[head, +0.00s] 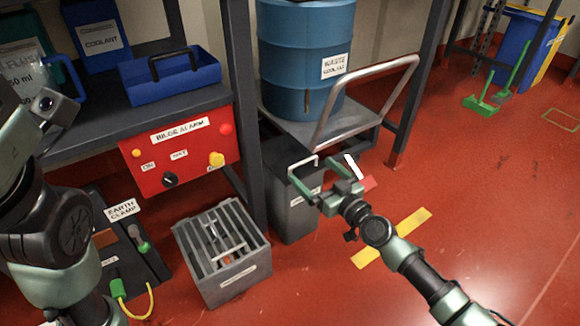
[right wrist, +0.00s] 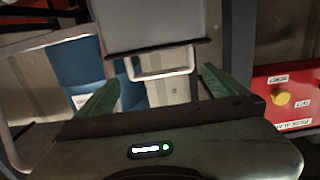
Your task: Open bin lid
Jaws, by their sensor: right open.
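The dark grey bin (head: 291,205) stands on the floor beside the shelf leg, its label facing front. A pale, loop-shaped handle (head: 303,163) shows at its top. In the right wrist view the bin (right wrist: 155,25) is at the top, with the handle (right wrist: 162,74) below it. My right gripper (head: 312,180) is open at the bin's top. In the right wrist view the handle appears between its two green fingers (right wrist: 157,92), with space on both sides. It is not gripped. The lid looks shut, though the gripper partly hides it. My left arm is at the left edge; its fingers do not show.
A blue drum (head: 300,75) on a metal trolley (head: 345,120) stands behind the bin. A red alarm panel (head: 180,150) and a slatted grey crate (head: 222,255) are to its left. A yellow floor stripe (head: 410,227) lies right, with open red floor beyond.

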